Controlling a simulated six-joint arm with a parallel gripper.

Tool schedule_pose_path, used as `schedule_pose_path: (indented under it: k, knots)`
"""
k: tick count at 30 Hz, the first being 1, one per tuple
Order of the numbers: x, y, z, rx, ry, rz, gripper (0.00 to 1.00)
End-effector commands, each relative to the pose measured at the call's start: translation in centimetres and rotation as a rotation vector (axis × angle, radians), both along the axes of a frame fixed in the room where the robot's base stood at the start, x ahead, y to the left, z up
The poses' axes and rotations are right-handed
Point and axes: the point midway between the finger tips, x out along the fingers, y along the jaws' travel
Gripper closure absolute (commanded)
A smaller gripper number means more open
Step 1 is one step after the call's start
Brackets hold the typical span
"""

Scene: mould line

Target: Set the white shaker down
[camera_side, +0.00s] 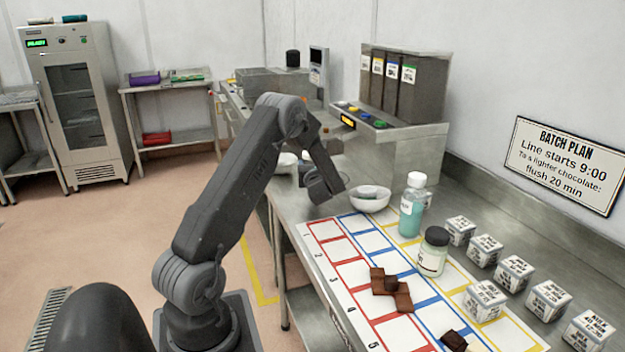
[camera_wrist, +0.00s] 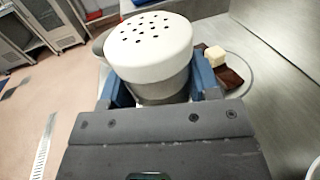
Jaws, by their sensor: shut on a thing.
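The white shaker (camera_wrist: 150,45) has a domed lid with several dark holes and a greyish lower body. In the wrist view it sits between the two blue fingers of my gripper (camera_wrist: 160,84), which is shut on it. Its underside is hidden, so I cannot tell whether it touches the steel bench. In the side view my gripper (camera_side: 325,187) is over the near part of the bench, left of a white bowl (camera_side: 370,202). I cannot make out the shaker there.
The gridded mat (camera_side: 325,229) holds brown chocolate pieces (camera_side: 391,287), a dark-lidded jar (camera_side: 433,252) and a teal bottle (camera_side: 411,212). Several white labelled cubes (camera_side: 486,300) line its right side.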

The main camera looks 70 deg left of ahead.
Motion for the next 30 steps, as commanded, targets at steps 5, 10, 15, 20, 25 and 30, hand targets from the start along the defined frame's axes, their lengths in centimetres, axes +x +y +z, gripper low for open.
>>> schedule_pose_path:
  k: [5,10,15,20,25,30]
  knots:
    - [0.4,-0.1,-1.5,-0.001,0.003,0.001,0.71]
    - [0.4,-0.1,-3.8,0.000,0.003,0.001,0.71]
    - [0.4,-0.1,-4.2,0.001,-0.001,0.001,0.71]
    - [0.4,-0.1,-4.2,0.001,-0.001,0.001,0.71]
    - [0.3,-0.1,-4.5,0.000,0.000,0.001,0.40]
    - [0.3,-0.1,-4.5,0.000,0.000,0.001,0.24]
